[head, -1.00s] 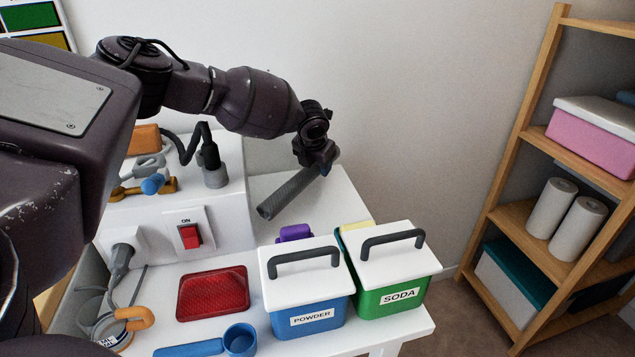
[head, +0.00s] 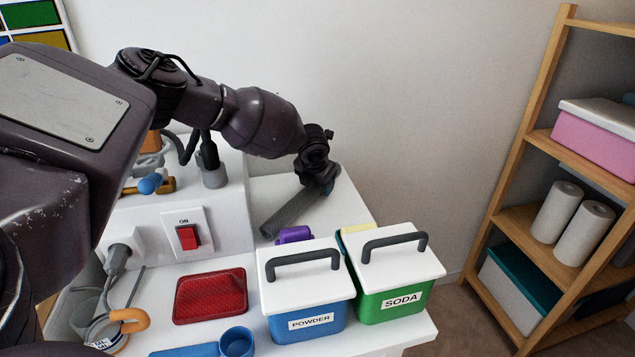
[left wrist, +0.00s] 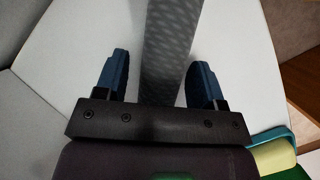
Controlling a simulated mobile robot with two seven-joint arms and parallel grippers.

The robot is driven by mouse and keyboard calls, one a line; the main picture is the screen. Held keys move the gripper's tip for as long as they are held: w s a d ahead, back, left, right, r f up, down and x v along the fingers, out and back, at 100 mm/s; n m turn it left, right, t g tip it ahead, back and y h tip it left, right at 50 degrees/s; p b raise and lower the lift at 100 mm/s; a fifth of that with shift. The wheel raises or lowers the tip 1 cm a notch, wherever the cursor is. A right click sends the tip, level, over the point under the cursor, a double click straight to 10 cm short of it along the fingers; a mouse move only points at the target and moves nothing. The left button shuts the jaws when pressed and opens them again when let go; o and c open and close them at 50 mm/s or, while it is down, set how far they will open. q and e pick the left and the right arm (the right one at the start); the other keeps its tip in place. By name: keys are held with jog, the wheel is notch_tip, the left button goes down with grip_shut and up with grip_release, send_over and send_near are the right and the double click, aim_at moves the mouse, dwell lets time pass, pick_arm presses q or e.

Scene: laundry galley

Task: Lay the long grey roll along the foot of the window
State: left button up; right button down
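The long grey roll (head: 290,211) lies slantwise on the white worktop behind the lidded tubs, its far end hidden by my left gripper (head: 322,186). In the left wrist view, the patterned roll (left wrist: 170,45) passes between the two blue fingers of my left gripper (left wrist: 158,65). The roll appears to rest on the white surface. I see no clear window in these views. My right gripper is not in view.
A blue POWDER tub (head: 306,322) and green SODA tub (head: 395,299) stand in front of the roll, with a purple object (head: 294,235) behind them. A switch box (head: 188,236) is at left. A wooden shelf (head: 508,217) stands right. The worktop beyond the roll is bare.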

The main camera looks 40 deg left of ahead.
pick_arm(q)
jog(key=shift+o, duration=1.1)
jog(key=shift+r, duration=0.1)
jog(key=shift+r, duration=0.1)
